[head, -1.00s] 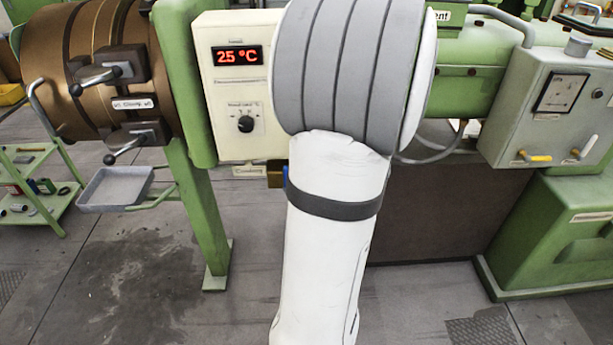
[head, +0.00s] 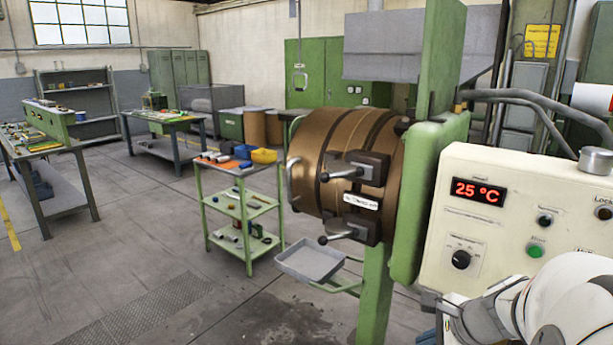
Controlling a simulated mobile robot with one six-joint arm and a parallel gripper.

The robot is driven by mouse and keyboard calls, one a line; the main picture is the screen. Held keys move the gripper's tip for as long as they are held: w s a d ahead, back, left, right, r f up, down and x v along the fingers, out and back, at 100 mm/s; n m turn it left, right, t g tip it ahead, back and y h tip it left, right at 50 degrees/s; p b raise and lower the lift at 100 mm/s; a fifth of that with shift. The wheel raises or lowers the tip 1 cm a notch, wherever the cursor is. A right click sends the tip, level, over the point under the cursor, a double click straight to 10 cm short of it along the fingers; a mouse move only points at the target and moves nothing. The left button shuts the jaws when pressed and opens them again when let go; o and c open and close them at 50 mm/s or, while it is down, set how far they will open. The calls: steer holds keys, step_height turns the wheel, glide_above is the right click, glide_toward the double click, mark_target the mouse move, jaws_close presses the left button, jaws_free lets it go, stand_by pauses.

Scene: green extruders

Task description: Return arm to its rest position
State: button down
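My white and grey arm shows at the lower right in the head view, in front of the lower part of the cream control panel (head: 520,215). Several of its links are folded close together there. I cannot make out the gripper or its fingertips, and nothing held is visible. The panel carries a red 25 °C display, a black knob and a green button. The brown extruder barrel (head: 340,160) with its clamp handles stands left of the panel, apart from the arm.
A grey tray (head: 311,260) juts out below the barrel. A green trolley (head: 243,215) with tools and bins stands left of it. Workbenches (head: 165,125) and a grey shelf (head: 78,98) are farther back. The floor at the left front is clear.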

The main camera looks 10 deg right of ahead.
steer(key=s+a+r+n+g+h, duration=0.1)
steer(key=s+a+n, duration=0.2)
steer(key=a+n, duration=0.3)
steer(key=s+a+r+n+g+h, duration=0.1)
steer(key=s+a+n, duration=0.3)
steer(key=n, duration=1.1)
steer(key=shift+s+a+r+g+h, duration=0.2)
steer(key=shift+a+r+g+h, duration=0.25)
steer(key=shift+a, duration=0.6)
steer(key=shift+s+f, duration=0.1)
steer(key=shift+s, duration=0.05)
